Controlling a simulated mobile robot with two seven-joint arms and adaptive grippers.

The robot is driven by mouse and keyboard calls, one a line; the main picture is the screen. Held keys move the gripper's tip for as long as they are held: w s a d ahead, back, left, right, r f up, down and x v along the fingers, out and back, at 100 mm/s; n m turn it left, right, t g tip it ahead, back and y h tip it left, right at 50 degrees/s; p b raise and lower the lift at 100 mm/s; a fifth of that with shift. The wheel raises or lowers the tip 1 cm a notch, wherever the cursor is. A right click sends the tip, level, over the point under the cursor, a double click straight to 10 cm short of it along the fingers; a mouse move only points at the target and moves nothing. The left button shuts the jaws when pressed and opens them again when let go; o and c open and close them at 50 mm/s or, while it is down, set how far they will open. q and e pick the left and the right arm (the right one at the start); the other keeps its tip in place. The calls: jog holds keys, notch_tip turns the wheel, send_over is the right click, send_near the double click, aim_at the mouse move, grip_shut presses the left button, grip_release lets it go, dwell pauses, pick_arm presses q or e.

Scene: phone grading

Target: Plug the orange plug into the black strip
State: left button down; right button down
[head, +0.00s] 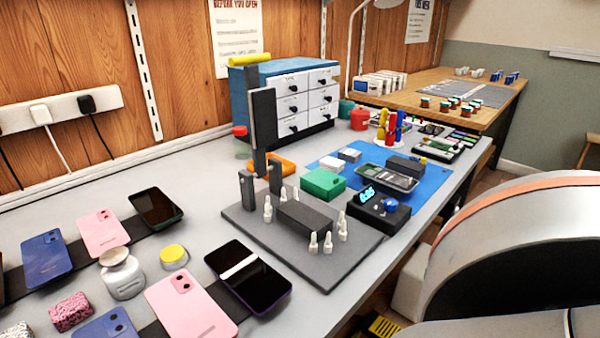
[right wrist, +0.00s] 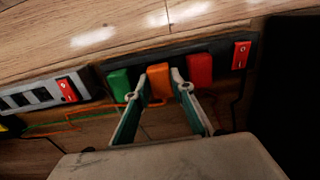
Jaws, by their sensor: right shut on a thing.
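In the right wrist view, my right gripper (right wrist: 155,88) is shut on the orange plug (right wrist: 159,78), with one finger on each side of it. The orange plug is at the face of the black strip (right wrist: 223,62), in line with a green plug (right wrist: 119,85) on its left and a red plug (right wrist: 200,69) on its right. I cannot tell how deep the orange plug sits. The strip's red switch (right wrist: 241,55) is at its right end. Neither gripper, nor the orange plug or black strip, shows in the head view.
A pale strip (right wrist: 30,98) with dark sockets and its own red switch (right wrist: 67,90) lies left of the black one. Thin orange and green cables run below. In the head view, phones, a grey stand plate (head: 340,262) and a blue drawer cabinet (head: 290,70) crowd the bench.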

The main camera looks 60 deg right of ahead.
jog(key=shift+s+f, duration=0.2)
jog(key=shift+f, duration=0.05)
jog(key=shift+f, duration=0.2)
jog(key=shift+f, duration=0.1)
jog(key=c, duration=1.7)
grip_release()
jog(key=shift+s, duration=0.1)
jog(key=shift+r, duration=4)
